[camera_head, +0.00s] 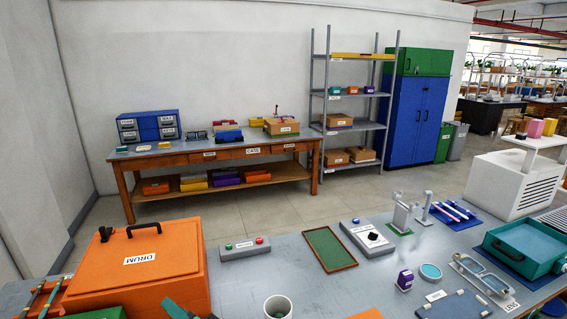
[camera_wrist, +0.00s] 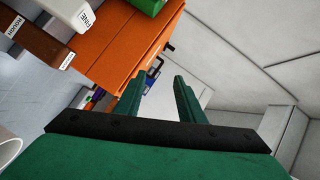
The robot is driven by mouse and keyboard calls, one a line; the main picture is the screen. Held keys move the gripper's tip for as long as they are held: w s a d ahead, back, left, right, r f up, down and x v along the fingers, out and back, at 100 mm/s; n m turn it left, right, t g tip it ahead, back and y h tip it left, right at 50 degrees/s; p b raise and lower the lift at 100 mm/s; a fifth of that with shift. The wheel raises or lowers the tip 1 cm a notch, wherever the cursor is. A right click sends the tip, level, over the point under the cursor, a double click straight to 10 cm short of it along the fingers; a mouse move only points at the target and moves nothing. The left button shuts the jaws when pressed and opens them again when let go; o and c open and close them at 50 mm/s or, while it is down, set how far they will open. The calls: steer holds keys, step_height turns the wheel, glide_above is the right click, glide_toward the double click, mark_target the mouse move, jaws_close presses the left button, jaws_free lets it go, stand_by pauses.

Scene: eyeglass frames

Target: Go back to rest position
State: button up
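My gripper (camera_wrist: 159,76) shows in the wrist view as two green fingers on a dark bar, spread apart with a clear gap. Nothing is held between them; only the background shows through. The orange box labelled DRUM (camera_head: 140,262) stands at the front left in the head view. Its orange side (camera_wrist: 125,50) also shows beyond the fingers in the wrist view, apart from them as far as I can tell. In the head view, a small teal piece at the bottom edge in front of the box may be part of my gripper, mostly cut off.
The grey bench (camera_head: 240,285) bears a button box (camera_head: 245,248), a green tray (camera_head: 328,248), a white cup (camera_head: 278,307) and a teal bin (camera_head: 525,243). Behind, across open floor (camera_head: 240,210), stand a wooden table (camera_head: 215,152), shelves (camera_head: 350,115) and a blue cabinet (camera_head: 415,120).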

steer(key=s+d+f+m+t+h, duration=0.55)
steer(key=s+d+f+h, duration=0.35)
steer(key=s+d+f, duration=0.6)
steer(key=s+d+f+n+h, duration=0.1)
steer(key=s+d+n, duration=0.3)
steer(key=s, duration=0.7)
steer(key=s+d+f+n+h, duration=0.1)
steer(key=s+d+n, duration=0.3)
steer(key=s, duration=0.7)
steer(key=shift+s+d+f+n+h, duration=0.2)
steer(key=shift+d+n+h, duration=0.15)
steer(key=shift+d+h, duration=0.45)
steer(key=shift+d, duration=0.2)
steer(key=shift+a, duration=0.1)
steer(key=shift+w, duration=0.15)
